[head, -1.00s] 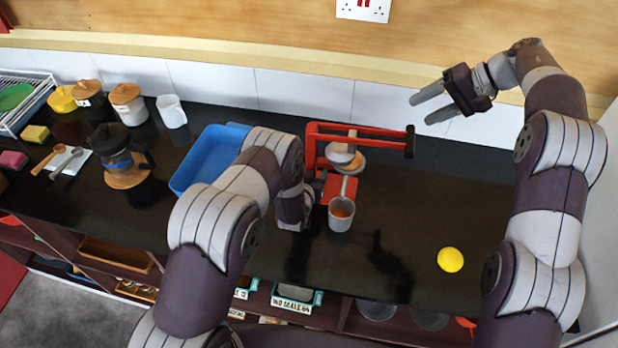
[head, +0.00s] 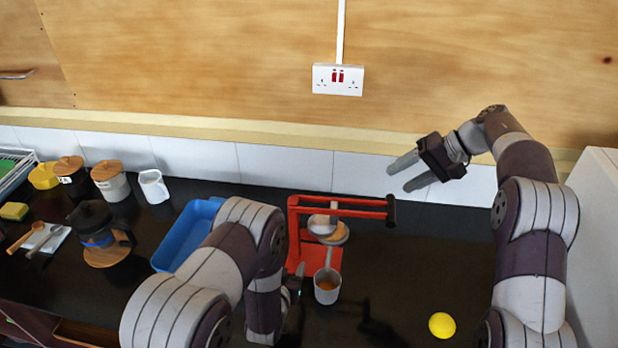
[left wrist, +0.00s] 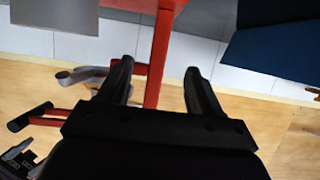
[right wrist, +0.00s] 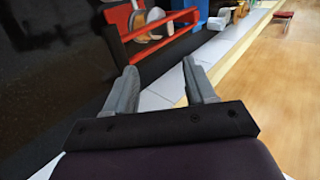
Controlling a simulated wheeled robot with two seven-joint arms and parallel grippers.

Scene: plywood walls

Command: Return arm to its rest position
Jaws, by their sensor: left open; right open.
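My right gripper (head: 404,173) is raised at the right, near the back wall, above and to the right of the red press's handle. Its fingers are apart and empty, as the right wrist view (right wrist: 160,68) also shows. My left arm (head: 215,265) reaches in to the left of the red press (head: 318,262), its forearm pointing down. The left gripper is mostly hidden behind the arm in the head view. In the left wrist view my left gripper (left wrist: 157,72) is open, with nothing between the fingers and red press parts beyond them.
A grey cup (head: 327,290) stands at the press. A blue tray (head: 172,255) is behind my left arm. A coffee pot (head: 95,225) and several jars stand left.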

